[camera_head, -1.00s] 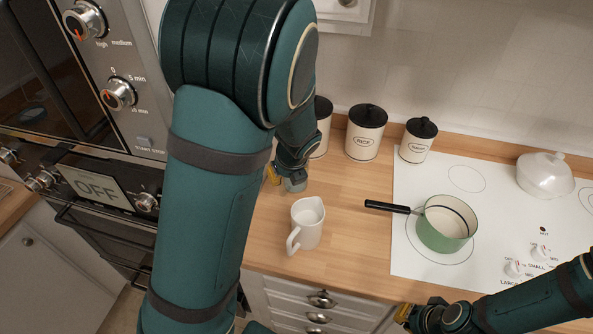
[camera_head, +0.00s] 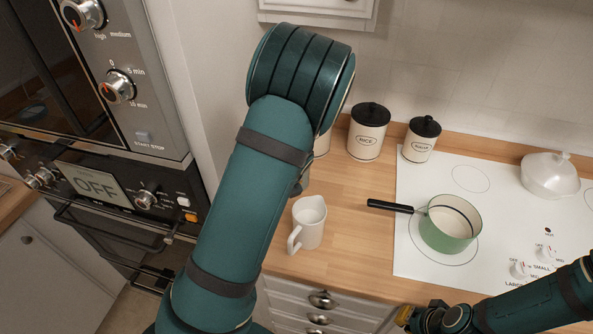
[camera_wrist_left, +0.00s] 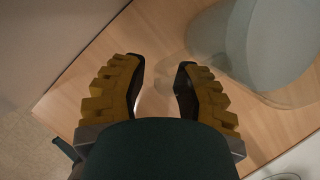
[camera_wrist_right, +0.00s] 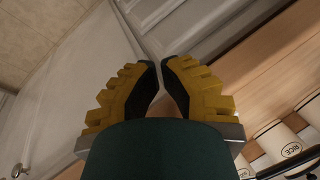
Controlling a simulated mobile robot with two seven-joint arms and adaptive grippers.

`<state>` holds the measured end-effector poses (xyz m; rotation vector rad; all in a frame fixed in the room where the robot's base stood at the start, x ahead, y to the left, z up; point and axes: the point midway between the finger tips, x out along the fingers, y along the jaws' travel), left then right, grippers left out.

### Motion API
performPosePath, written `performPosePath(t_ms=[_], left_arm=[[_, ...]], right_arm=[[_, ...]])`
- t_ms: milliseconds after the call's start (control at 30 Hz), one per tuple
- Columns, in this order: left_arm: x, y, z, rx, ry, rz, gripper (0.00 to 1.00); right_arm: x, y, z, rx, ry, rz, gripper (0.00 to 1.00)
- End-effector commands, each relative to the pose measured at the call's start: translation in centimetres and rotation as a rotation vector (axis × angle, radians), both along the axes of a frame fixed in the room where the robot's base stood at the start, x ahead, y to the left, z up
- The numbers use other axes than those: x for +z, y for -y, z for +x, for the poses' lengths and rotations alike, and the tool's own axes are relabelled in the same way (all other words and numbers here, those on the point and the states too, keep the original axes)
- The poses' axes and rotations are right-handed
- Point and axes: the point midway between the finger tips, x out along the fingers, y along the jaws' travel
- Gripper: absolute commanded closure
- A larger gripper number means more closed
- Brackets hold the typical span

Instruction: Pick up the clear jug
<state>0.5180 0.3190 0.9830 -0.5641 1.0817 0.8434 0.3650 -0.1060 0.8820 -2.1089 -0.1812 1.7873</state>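The clear jug (camera_wrist_left: 265,50) is see-through grey and fills the upper right of the left wrist view, on the wooden counter. My left gripper (camera_wrist_left: 160,68) is open and empty, with its fingertips apart, to the left of the jug. In the head view my own left arm covers this gripper and most of the spot around it; a grey sliver beside the arm may be the jug. My right gripper (camera_head: 404,316) is at the lower right, far from the jug. Its fingertips nearly meet in the right wrist view (camera_wrist_right: 160,65), with nothing between them.
A white pitcher (camera_head: 309,222) stands near the counter's front. Rice (camera_head: 367,133) and sugar (camera_head: 421,140) canisters line the back. A green saucepan (camera_head: 450,225) and a lidded white dish (camera_head: 550,177) are on the white cooktop (camera_head: 415,255). Wall ovens (camera_head: 100,190) stand left.

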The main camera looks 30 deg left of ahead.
Motion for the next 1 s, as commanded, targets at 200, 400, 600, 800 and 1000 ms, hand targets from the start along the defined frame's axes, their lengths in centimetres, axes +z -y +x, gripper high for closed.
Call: performPosePath(t_ms=[200, 400, 600, 800, 1000], left_arm=[[0.1, 0.0, 0.0, 0.0, 0.0, 0.0, 1.0], [0.1, 0.0, 0.0, -0.001, 0.0, 0.0, 1.0], [0.1, 0.0, 0.1, -0.001, 0.003, 0.001, 1.0], [1.5, 0.1, 0.2, -0.002, 0.006, -0.002, 1.0], [5.2, 0.1, 0.2, -0.001, 0.008, -0.002, 1.0]], right_arm=[[0.0, 0.0, 0.0, 0.0, 0.0, 0.0, 1.0], [0.0, 0.0, 0.0, 0.0, 0.0, 0.0, 1.0], [0.0, 0.0, 0.0, 0.0, 0.0, 0.0, 1.0], [0.2, 0.0, 0.0, 0.0, 0.0, 0.0, 1.0], [0.8, 0.0, 0.0, 0.0, 0.0, 0.001, 1.0]])
